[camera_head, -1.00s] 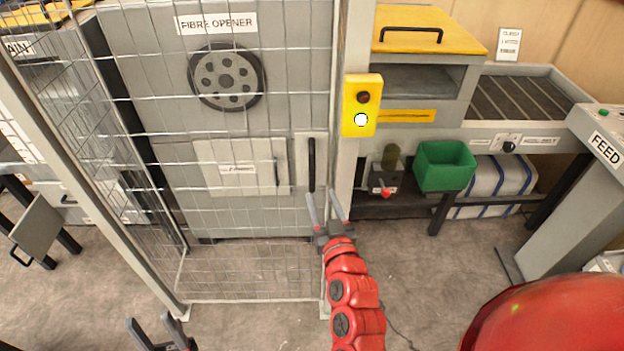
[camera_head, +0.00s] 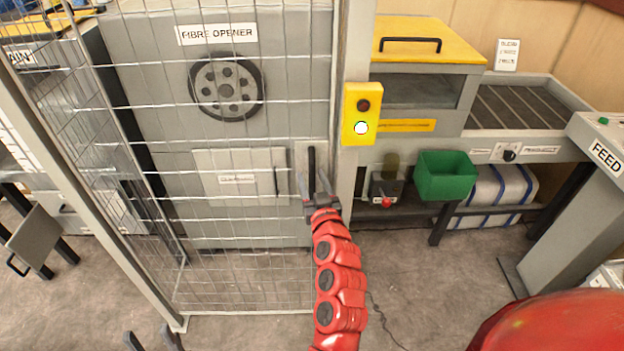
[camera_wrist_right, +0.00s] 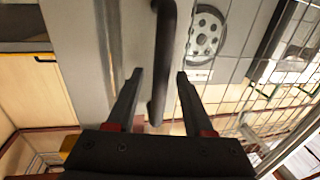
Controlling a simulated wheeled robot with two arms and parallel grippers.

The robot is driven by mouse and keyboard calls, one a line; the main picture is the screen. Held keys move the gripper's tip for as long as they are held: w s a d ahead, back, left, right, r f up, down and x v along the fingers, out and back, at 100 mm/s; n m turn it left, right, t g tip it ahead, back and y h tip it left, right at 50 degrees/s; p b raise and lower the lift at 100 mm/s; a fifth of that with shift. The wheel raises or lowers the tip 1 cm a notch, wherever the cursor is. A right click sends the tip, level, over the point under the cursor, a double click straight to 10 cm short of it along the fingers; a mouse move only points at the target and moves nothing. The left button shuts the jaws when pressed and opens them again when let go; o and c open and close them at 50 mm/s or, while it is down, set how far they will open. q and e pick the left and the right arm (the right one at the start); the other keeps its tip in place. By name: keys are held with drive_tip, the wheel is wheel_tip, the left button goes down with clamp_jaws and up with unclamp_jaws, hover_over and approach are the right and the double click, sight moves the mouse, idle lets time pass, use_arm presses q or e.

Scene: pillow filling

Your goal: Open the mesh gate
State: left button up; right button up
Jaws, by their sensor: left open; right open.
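The mesh gate (camera_head: 215,179) stands upright in front of the grey fibre opener and appears shut. Its black vertical bar handle (camera_head: 311,157) is on a plate at the gate's right edge. My right gripper (camera_head: 314,174) is open at the lower part of this handle. In the right wrist view the handle (camera_wrist_right: 163,50) runs between the two spread fingers (camera_wrist_right: 159,78); I cannot tell whether either finger touches it. My left gripper (camera_head: 153,341) is open and empty at the bottom left, partly cut off by the frame edge.
A yellow box (camera_head: 361,114) with a lit button is on the post right of the gate. A green bin (camera_head: 445,176) and a feed conveyor (camera_head: 527,108) stand further right.

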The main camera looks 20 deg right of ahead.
clamp_jaws()
idle(1.3)
